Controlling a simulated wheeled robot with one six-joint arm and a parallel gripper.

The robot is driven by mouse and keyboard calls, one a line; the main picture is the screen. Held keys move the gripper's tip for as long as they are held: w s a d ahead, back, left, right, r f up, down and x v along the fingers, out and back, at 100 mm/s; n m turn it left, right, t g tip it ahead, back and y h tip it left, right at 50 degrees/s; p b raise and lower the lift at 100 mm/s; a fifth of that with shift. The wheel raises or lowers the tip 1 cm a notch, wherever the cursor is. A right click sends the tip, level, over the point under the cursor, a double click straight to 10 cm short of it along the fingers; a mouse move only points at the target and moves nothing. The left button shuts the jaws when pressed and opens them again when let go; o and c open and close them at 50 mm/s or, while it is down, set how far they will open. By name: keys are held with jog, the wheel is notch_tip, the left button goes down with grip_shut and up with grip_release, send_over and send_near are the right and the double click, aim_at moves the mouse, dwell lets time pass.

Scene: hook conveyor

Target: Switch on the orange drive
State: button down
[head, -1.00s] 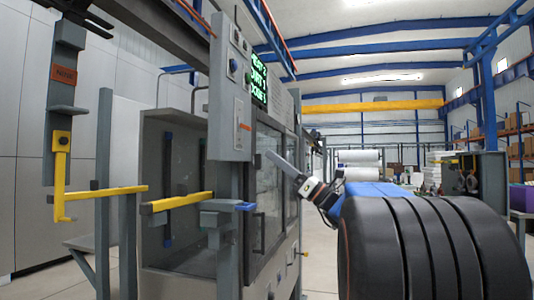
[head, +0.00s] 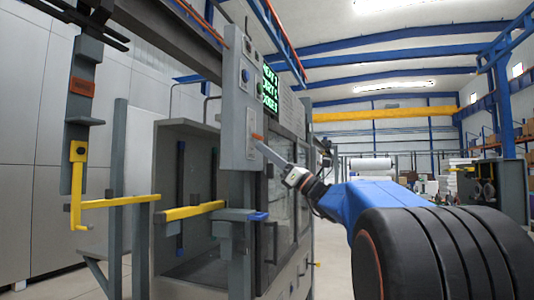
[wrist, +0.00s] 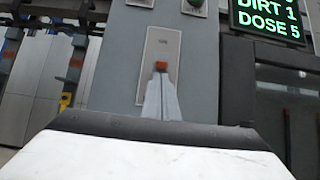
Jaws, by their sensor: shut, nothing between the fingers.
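The orange drive switch (wrist: 160,66) is a small orange lever on a pale upright plate (wrist: 158,60) of the grey control box. In the head view it is a small orange spot (head: 257,137) low on the box (head: 241,105). My gripper (wrist: 161,79) is shut and empty. Its fingertips are just below the orange lever in the wrist view, pointing up at it. In the head view my gripper (head: 262,148) points up and left at the box's lower part. I cannot tell whether the tips touch the lever.
A green button (wrist: 196,3) sits above on the box. A lit display (wrist: 268,17) hangs to its right. In the head view, an open grey cabinet (head: 165,130) with a yellow bar (head: 194,210) stands left, beside a hanging yellow hook (head: 77,185).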

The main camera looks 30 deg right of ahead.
aim_at(263, 138)
jog(key=shift+s+d+r+g+h, duration=0.3)
jog(key=shift+r+g+h, duration=0.1)
jog(key=shift+g+h, duration=0.15)
jog(key=r+g+h, duration=0.2)
jog(key=g, duration=0.1)
jog(key=s+r+g+h, duration=0.1)
jog(key=shift+d+g, duration=0.25)
jog(key=shift+d, duration=0.15)
dwell(0.3)
jog(key=shift+s, duration=0.1)
jog(key=r+v, duration=0.1)
jog(key=v, duration=1.6)
jog(key=shift+s+f, duration=0.2)
jog(key=shift+f, duration=0.2)
